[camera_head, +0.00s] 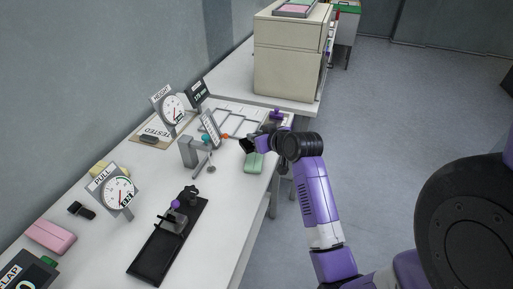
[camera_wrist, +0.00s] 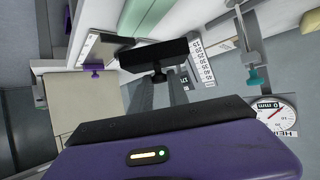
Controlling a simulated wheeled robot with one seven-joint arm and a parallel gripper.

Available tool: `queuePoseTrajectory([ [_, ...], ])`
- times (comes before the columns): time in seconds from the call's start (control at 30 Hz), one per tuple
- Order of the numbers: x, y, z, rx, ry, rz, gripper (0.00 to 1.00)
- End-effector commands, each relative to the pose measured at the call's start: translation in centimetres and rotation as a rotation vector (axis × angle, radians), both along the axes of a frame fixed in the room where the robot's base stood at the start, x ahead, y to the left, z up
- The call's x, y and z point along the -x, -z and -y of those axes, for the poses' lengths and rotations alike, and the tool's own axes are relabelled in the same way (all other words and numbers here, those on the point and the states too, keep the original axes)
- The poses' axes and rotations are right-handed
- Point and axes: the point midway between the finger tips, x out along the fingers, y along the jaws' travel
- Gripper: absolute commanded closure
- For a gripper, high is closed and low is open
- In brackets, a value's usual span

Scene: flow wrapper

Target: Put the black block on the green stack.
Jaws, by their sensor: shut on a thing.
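The black block (camera_wrist: 152,55) is between the fingertips of my gripper (camera_wrist: 160,78) in the wrist view. My gripper is shut on it. In the head view my gripper (camera_head: 256,145) is over the right edge of the white table, with the dark block (camera_head: 246,146) at its tip. The green stack (camera_head: 254,163) lies on the table just below the gripper in the picture, near the edge. In the wrist view a pale green shape (camera_wrist: 142,16) at the top looks like this stack. The block appears apart from it.
A height gauge (camera_head: 173,108) and a pull gauge (camera_head: 118,191) stand on the white table (camera_head: 225,200). A grey stand (camera_head: 188,152) is left of the gripper. A black fixture (camera_head: 165,240) and pink block (camera_head: 50,236) lie nearer. A beige cabinet (camera_head: 287,72) stands behind.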

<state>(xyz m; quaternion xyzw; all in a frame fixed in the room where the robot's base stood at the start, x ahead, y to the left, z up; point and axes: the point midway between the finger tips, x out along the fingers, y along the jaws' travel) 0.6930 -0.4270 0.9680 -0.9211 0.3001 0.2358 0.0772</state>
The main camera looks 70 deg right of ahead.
Motion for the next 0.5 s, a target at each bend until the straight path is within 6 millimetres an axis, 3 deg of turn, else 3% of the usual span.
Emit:
queuePoseTrajectory([
  [0.17,-0.1,0.7,0.1,0.005,0.000,0.005,1.00],
  [0.5,-0.1,4.6,0.1,0.005,0.000,0.005,1.00],
])
